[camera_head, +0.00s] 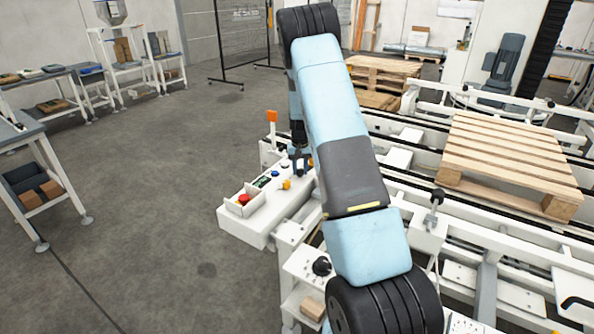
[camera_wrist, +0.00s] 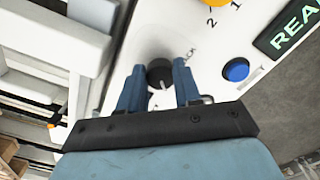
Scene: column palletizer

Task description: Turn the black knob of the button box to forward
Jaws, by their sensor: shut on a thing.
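The white button box (camera_head: 262,222) stands left of the conveyor, at the middle of the head view. My gripper (camera_head: 298,163) points down at its far end. In the wrist view, the round black knob (camera_wrist: 159,74) sits between the two blue fingers of my gripper (camera_wrist: 160,68), which is shut on it. A short light pointer mark shows on the knob. Printed letters ending in "ACK" are beside the right finger; the rest of the lettering around the knob is hidden.
A red button (camera_head: 243,199) sits in a raised guard on the box's near end. A blue button (camera_wrist: 236,69), a green display (camera_wrist: 288,30) and a yellow knob (camera_wrist: 212,3) are close to the fingers. A wooden pallet (camera_head: 515,155) lies on the conveyor at right.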

